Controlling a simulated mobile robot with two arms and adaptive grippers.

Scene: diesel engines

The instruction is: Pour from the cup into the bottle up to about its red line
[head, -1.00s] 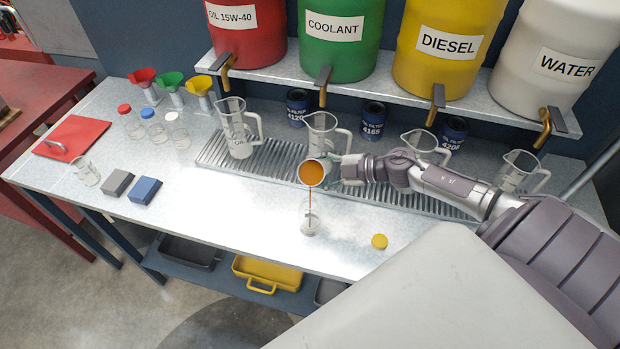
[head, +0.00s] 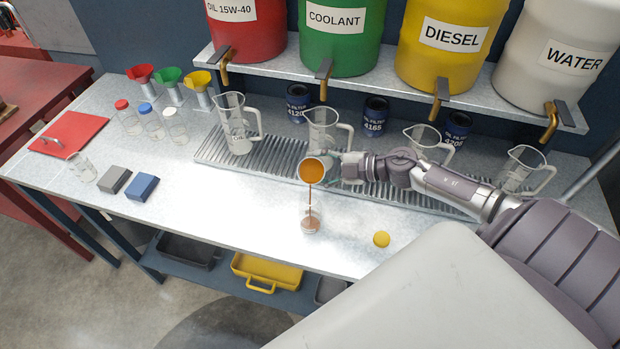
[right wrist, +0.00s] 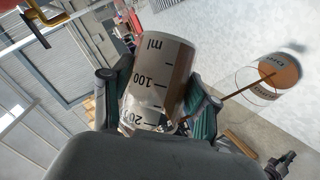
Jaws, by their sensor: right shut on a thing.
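My right gripper (head: 341,168) is shut on a clear cup (head: 311,171) and holds it tipped above the bench. Orange-brown liquid fills the cup's mouth, and a stream falls from it into a small clear bottle (head: 311,220) standing upright below. In the right wrist view the cup (right wrist: 160,75) shows ml marks between both fingers. The stream there reaches the open bottle (right wrist: 278,75), which holds brown liquid and bears a label. My left gripper is out of view.
A yellow cap (head: 381,239) lies right of the bottle. Jugs stand on the grooved drip tray (head: 215,150) behind, with oil filters (head: 376,115) and labelled drums above. Small bottles, funnels and two blocks (head: 142,187) are at left.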

